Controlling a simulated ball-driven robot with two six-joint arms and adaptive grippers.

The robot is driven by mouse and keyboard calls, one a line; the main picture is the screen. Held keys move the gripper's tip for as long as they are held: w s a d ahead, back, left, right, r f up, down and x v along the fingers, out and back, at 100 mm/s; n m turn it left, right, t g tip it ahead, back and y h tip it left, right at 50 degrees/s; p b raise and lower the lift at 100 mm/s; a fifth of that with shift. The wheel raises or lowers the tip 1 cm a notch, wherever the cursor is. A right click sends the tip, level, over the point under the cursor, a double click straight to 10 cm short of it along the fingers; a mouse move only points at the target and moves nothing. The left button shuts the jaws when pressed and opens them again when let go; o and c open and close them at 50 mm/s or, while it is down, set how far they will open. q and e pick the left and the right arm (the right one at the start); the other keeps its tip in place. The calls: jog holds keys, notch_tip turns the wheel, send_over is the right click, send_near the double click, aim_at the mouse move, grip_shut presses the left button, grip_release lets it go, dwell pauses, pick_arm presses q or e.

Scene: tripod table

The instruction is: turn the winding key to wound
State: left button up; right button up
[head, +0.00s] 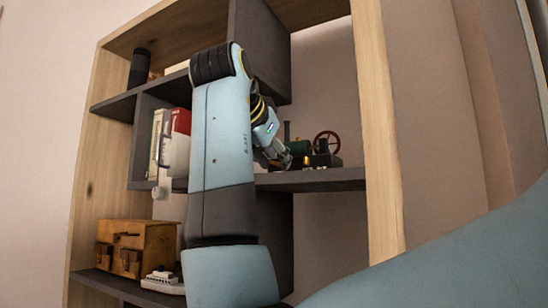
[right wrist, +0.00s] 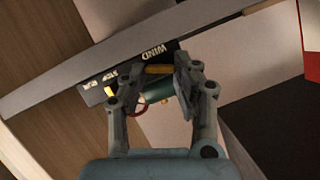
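A small steam engine with a green boiler (head: 300,147) and a red flywheel (head: 327,143) stands on the middle shelf, right of my arm. My right gripper (head: 283,162) is at its left end. In the right wrist view the dark base (right wrist: 103,92) carries upside-down white lettering, including "WIND". A brass bar, seemingly the winding key (right wrist: 159,69), shows between the two fingertips of my right gripper (right wrist: 160,72). The key's turn position is not readable. My left gripper is not in view.
The engine's shelf (head: 335,180) has a post (head: 378,130) on its right. Left of my arm are a red book (head: 180,122), a white book and a pale mug. A wooden box (head: 150,245) sits lower left. A dark cylinder (head: 139,67) stands upper left.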

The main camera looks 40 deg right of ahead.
grip_shut()
jog(key=shift+f+m+b, duration=0.2)
jog(key=shift+m+b, duration=0.2)
jog(key=shift+b, duration=0.45)
jog(key=shift+r+t, duration=0.1)
jog(key=shift+t, duration=0.2)
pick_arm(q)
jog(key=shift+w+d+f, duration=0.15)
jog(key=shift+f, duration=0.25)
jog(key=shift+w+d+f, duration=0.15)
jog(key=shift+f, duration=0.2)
pick_arm(e)
jog(key=o, duration=0.7)
grip_release()
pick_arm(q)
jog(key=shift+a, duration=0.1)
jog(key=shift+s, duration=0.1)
